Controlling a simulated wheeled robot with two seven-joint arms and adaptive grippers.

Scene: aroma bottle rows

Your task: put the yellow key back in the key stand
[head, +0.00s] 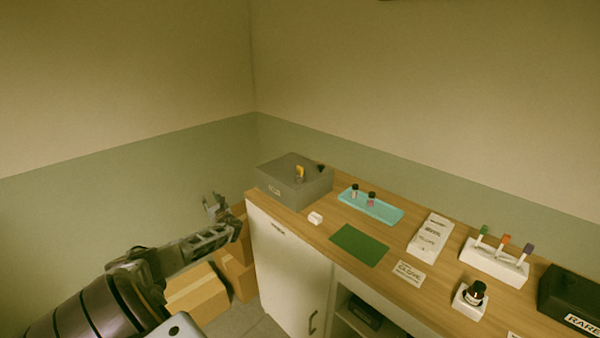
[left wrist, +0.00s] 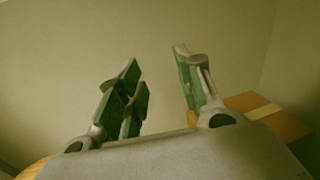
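A small yellow item (head: 300,172), which looks like the yellow key, stands upright on top of the grey box (head: 282,186) at the counter's far left end. A white stand (head: 482,262), which looks like the key stand, is on the right part of the counter and holds upright pieces with green, orange and purple tops. My left gripper (head: 215,203) is left of the counter, apart from the grey box. In the left wrist view its fingers (left wrist: 158,85) are spread with nothing between them. My right gripper is not in view.
On the counter are a teal tray (head: 388,212) with two small bottles, a green mat (head: 360,245), a white labelled block (head: 431,237), a dark bottle (head: 475,292) in a white holder and a black box (head: 570,298). Cardboard boxes (head: 197,294) stand on the floor below my left arm.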

